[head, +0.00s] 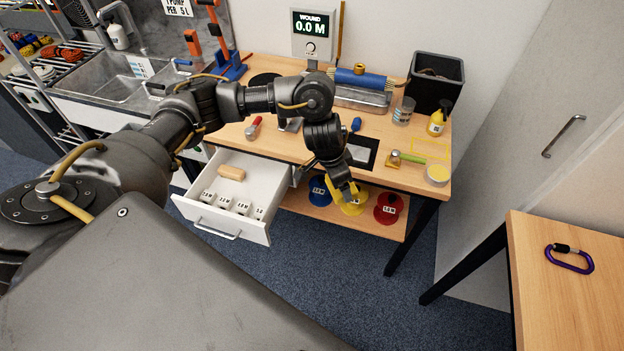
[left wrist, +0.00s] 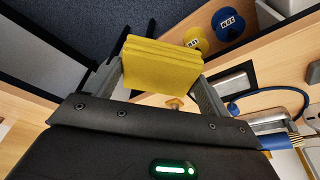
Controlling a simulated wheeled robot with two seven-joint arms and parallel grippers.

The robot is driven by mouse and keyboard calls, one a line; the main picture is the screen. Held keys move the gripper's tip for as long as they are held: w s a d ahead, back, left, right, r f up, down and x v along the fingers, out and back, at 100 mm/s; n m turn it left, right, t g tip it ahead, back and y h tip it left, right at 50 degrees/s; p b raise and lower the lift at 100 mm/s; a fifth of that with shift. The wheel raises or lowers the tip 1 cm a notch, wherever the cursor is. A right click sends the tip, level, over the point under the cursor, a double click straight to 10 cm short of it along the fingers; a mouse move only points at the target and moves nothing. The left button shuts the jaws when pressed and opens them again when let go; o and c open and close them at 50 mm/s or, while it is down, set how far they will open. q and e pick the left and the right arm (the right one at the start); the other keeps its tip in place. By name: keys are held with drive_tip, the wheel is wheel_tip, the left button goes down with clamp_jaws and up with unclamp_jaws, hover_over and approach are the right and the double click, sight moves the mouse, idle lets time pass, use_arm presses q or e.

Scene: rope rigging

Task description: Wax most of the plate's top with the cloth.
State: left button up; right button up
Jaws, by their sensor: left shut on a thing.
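My left gripper (head: 346,190) is in front of the table's front edge, above the lower shelf. It is shut on a folded yellow cloth (left wrist: 160,65), which shows between the fingers in the left wrist view. In the head view the cloth is hard to tell from a yellow spool behind it. A silver plate (head: 358,153) lies on a black mat on the tabletop, partly hidden by my left arm. It also shows in the left wrist view (left wrist: 232,85). The cloth is apart from the plate. My right gripper is not in view.
A round tin with yellow contents (head: 438,174) stands at the table's right front corner, near a green-handled brush (head: 425,159). An open drawer (head: 226,212) juts out at the left. Blue (head: 319,191) and red (head: 389,210) spools lie on the lower shelf.

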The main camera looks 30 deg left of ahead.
use_arm(q)
drive_tip(key=d+r+m, duration=0.1)
drive_tip(key=r, duration=0.1)
drive_tip(key=s+d+r+b, duration=0.1)
drive_tip(key=d, duration=0.1)
drive_tip(key=d+r+m+b, duration=0.1)
drive_tip(key=r, duration=0.1)
drive_tip(key=shift+s+d+r+m+h, duration=0.15)
drive_tip(key=shift+s+r+m+h, duration=0.15)
drive_tip(key=shift+s+r, duration=0.1)
drive_tip(key=s+a+r+b, duration=0.1)
drive_tip(key=s+a+r, duration=0.2)
drive_tip(key=s+a, duration=0.1)
drive_tip(key=shift+s+r+m+g, duration=0.25)
drive_tip(key=shift+s+m+g, duration=0.05)
drive_tip(key=shift+s, duration=0.2)
